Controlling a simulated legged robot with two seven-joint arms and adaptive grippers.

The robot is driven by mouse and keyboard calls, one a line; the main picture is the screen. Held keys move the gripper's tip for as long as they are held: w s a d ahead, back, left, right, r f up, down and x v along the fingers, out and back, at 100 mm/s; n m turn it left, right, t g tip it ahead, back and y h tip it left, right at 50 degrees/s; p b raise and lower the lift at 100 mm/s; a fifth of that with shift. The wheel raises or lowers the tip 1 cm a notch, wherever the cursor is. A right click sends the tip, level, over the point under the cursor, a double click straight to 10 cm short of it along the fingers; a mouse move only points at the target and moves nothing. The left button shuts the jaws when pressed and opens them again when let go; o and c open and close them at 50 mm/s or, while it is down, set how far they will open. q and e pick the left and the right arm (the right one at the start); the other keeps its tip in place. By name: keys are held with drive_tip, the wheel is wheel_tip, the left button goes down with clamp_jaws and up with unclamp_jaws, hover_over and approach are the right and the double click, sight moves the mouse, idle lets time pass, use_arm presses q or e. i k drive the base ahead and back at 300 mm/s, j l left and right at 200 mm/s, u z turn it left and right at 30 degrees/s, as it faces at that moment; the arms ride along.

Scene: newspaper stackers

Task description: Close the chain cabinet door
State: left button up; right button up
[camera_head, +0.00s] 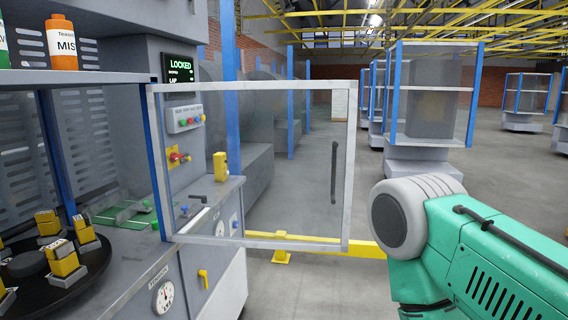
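The cabinet door (270,165) is a clear panel in a grey metal frame with a dark vertical handle (334,172) near its right edge. It stands open, swung out to the right from the machine cabinet (130,65), with its hinge side at the cabinet's blue post. A green and grey arm link of mine comes in from the right, its grey rounded joint close to the door's lower right edge. I cannot tell if they touch. Neither gripper shows in this view.
A dark turntable (75,280) with several yellow blocks sits inside the cabinet. Bottles, one of them orange (62,48), stand on the shelf above. A yellow rail (310,243) runs low behind the door. Other glazed cabinets (432,95) stand farther back, with open grey floor between.

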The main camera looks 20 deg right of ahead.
sight(151, 90)
drive_tip(key=i+l+z, duration=0.15)
drive_tip(key=i, duration=0.3)
drive_tip(key=i+l+z, duration=0.1)
drive_tip(key=i+l, duration=0.2)
drive_tip(key=i, duration=0.2)
